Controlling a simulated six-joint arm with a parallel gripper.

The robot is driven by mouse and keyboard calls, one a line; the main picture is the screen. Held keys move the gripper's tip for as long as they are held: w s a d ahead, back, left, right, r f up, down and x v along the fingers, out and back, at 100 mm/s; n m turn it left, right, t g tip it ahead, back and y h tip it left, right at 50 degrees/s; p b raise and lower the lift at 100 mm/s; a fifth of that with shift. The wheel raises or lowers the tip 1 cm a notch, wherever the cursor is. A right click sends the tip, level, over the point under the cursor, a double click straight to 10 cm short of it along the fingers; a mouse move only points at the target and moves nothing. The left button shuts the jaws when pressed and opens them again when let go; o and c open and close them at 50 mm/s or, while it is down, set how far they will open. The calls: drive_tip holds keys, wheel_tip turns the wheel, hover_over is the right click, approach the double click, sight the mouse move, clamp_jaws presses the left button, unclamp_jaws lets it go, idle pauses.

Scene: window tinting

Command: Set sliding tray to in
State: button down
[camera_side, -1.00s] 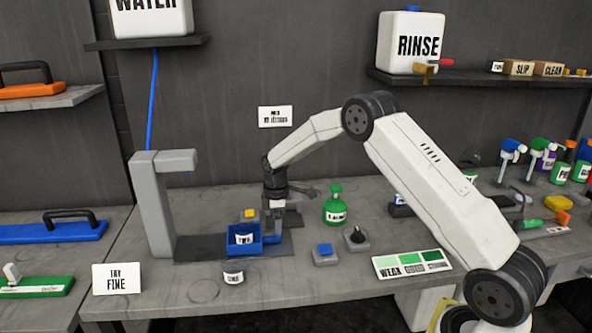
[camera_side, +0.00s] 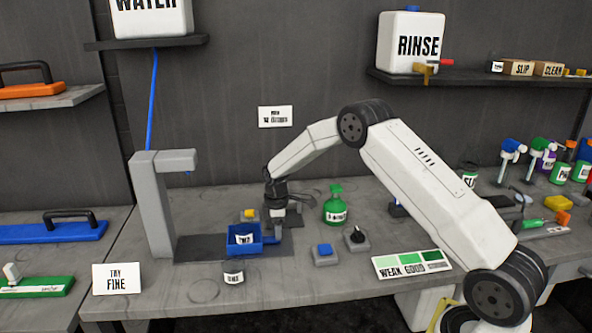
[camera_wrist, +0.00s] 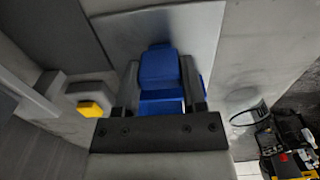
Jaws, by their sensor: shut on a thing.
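The sliding tray is a blue open box (camera_side: 256,246) on a dark base plate (camera_side: 195,247), to the right of a grey upright stand (camera_side: 155,205). A small cup with a white label (camera_side: 243,239) sits in the tray. My gripper (camera_side: 277,225) is at the tray's right end, pointing down. In the wrist view my gripper (camera_wrist: 160,90) has a blue part of the tray, apparently its handle (camera_wrist: 158,65), between its fingers. The gripper is shut on it. The exact contact is hard to see in the side view.
A yellow button on a grey block (camera_side: 249,213) stands behind the tray. A blue button (camera_side: 324,249), a black knob (camera_side: 357,236) and a green spray bottle (camera_side: 335,205) stand to the right. A small labelled cup (camera_side: 233,277) stands in front, near a sign (camera_side: 117,279).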

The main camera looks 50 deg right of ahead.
sight(233, 242)
drive_tip(key=w+a, duration=0.8)
drive_tip(key=shift+w, duration=0.15)
drive_tip(key=shift+w+a+r, duration=0.15)
drive_tip(key=shift+w+a, duration=0.35)
drive_tip(key=shift+a, duration=0.05)
drive_tip(key=shift+c, duration=1.3)
unclamp_jaws()
drive_tip(key=shift+a, duration=0.1)
drive_tip(key=shift+o, duration=0.5)
wheel_tip(233, 242, up, 8)
